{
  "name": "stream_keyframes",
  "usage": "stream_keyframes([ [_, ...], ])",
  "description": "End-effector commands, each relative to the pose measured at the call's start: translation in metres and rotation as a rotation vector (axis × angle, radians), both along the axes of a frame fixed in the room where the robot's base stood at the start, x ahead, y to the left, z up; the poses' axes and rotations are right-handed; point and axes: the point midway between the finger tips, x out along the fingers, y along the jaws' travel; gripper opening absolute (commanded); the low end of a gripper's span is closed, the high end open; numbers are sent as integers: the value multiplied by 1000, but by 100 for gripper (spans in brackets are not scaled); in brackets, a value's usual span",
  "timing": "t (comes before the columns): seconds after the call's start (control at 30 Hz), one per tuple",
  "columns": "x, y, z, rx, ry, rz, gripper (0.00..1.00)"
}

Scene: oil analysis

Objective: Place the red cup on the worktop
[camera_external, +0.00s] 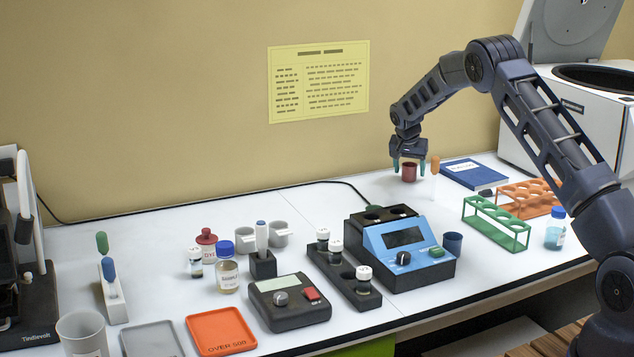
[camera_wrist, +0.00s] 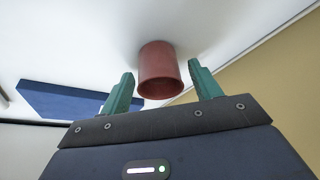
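The red cup (camera_external: 409,172) stands upright on the white worktop (camera_external: 330,205) toward the back, left of the blue book. My gripper (camera_external: 409,160) is directly above it, pointing down. In the wrist view the red cup (camera_wrist: 160,70) lies between the two green fingers of my gripper (camera_wrist: 158,82). Gaps show on both sides of the cup, so the fingers are open and apart from it. The cup's base appears to rest on the worktop.
An orange-topped stick (camera_external: 435,164) stands just right of my gripper. A blue book (camera_external: 473,174), a green rack (camera_external: 496,223) and an orange rack (camera_external: 528,198) lie to the right. A blue instrument (camera_external: 402,245) stands in front. The worktop left of the cup is clear.

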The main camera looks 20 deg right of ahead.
Motion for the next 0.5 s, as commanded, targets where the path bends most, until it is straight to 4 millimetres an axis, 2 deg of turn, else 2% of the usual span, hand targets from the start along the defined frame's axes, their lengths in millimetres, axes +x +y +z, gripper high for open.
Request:
stream_keyframes([
  [0.27, -1, 1, 7, 0, -1, 0, 63],
  [0.5, -11, 12, 43, 1, -2, 1, 63],
])
